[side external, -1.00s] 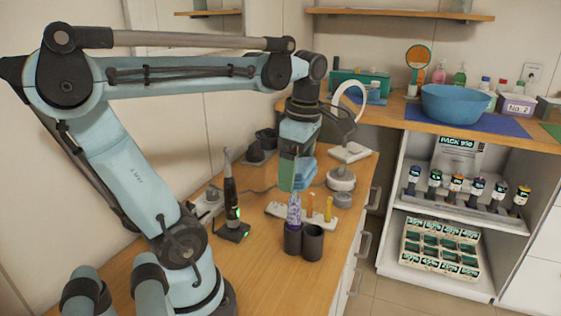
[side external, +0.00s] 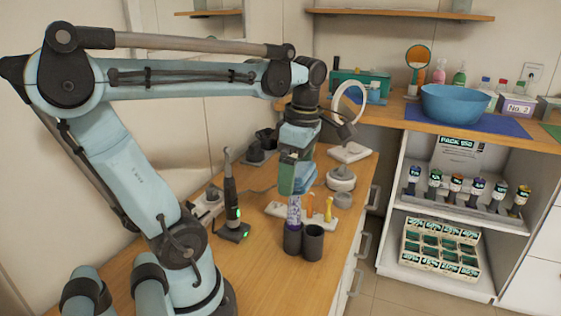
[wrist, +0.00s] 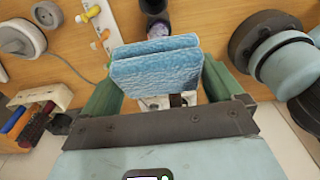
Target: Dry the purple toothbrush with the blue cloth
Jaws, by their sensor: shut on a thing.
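My gripper (side external: 293,188) is shut on a folded blue cloth (side external: 305,177) above the counter. The cloth also fills the space between the green fingers in the wrist view (wrist: 155,68). A purple patterned toothbrush (side external: 294,212) stands upright in the left of two dark cups (side external: 292,240). The gripper and cloth are right above its upper end, which is hidden. I cannot tell whether the cloth touches it. In the wrist view the cloth covers part of the cup area.
An empty-looking dark cup (side external: 313,243) stands right beside the toothbrush's cup. A holder with orange and yellow handles (side external: 328,208) is just behind. A black electric toothbrush on a charger (side external: 232,232) stands to the left. A round mirror (side external: 348,103) is behind the gripper.

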